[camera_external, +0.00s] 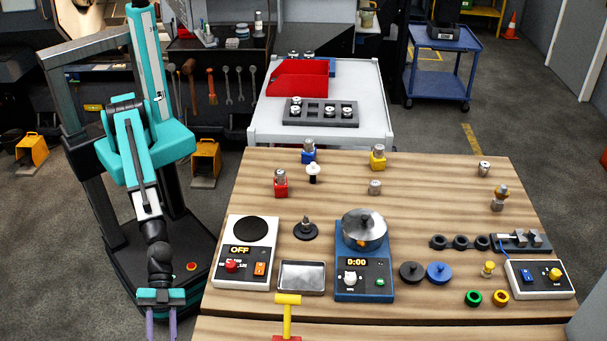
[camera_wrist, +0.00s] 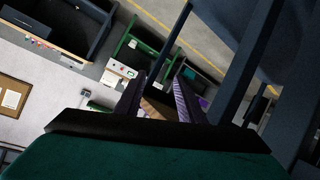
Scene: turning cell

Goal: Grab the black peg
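I cannot tell for sure which thing is the black peg. A black round base with a short upright post (camera_external: 306,230) stands on the wooden table, behind the metal tray. A small piece with a white top and a dark lower part (camera_external: 313,173) stands farther back. My gripper (camera_external: 161,326) hangs left of the table, away from all of these. Its two purple fingers are apart and nothing shows between them. The wrist view shows the fingers (camera_wrist: 158,98) too, with only distant background beyond.
On the table (camera_external: 420,215) are a white device (camera_external: 250,278) reading OFF, a blue device with a pot (camera_external: 364,228), a metal tray (camera_external: 301,276), a yellow T-handle (camera_external: 287,300) and a blue disc (camera_external: 439,273). Several small metal-topped pieces stand behind. The table's middle right is clear.

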